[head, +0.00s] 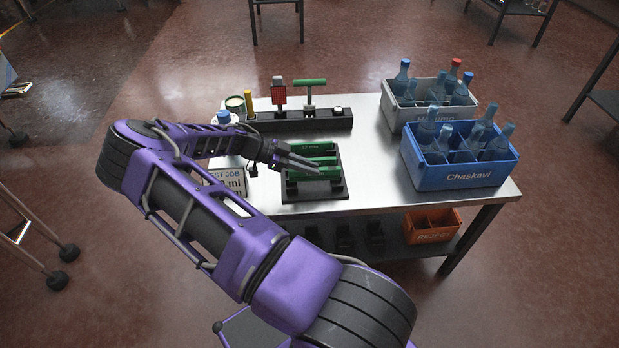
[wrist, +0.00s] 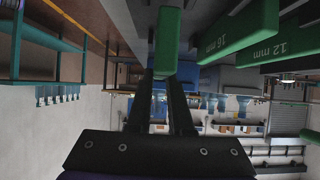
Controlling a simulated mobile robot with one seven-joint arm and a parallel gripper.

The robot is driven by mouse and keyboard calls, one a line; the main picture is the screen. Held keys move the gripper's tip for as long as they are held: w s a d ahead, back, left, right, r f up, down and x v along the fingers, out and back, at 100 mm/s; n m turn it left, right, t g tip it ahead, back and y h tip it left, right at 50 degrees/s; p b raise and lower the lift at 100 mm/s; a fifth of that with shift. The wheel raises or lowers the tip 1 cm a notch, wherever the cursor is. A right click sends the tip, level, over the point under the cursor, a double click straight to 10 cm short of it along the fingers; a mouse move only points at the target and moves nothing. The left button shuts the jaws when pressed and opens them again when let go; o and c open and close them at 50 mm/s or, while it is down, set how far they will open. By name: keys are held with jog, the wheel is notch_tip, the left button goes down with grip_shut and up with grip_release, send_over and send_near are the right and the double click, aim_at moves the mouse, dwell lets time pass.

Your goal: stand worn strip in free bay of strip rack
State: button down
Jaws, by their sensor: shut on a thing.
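My gripper (head: 316,166) is at the strip rack, reaching in from its left. In the wrist view its two dark fingers (wrist: 172,80) are closed on the end of a green strip (wrist: 168,38), which I take as the worn strip. The black strip rack (head: 316,193) stands at the front middle of the table and bears other green strips (head: 318,147). Two of these show right of the held strip in the wrist view, a 16 mm strip (wrist: 238,35) and a 12 mm strip (wrist: 292,48). I cannot tell which bay is free, nor whether the held strip touches the rack.
A black tool holder (head: 300,121) with upright tools stands behind the rack. A blue crate (head: 462,172) and a grey crate (head: 430,116), both with bottles, fill the table's right side. A job sign (head: 233,182) stands left. An orange reject bin (head: 432,225) is on the lower shelf.

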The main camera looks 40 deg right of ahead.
aim_at(319, 180)
notch_tip(319, 180, down, 4)
jog(key=shift+r, duration=0.15)
jog(key=c, duration=0.8)
grip_release()
jog(key=v, duration=1.2)
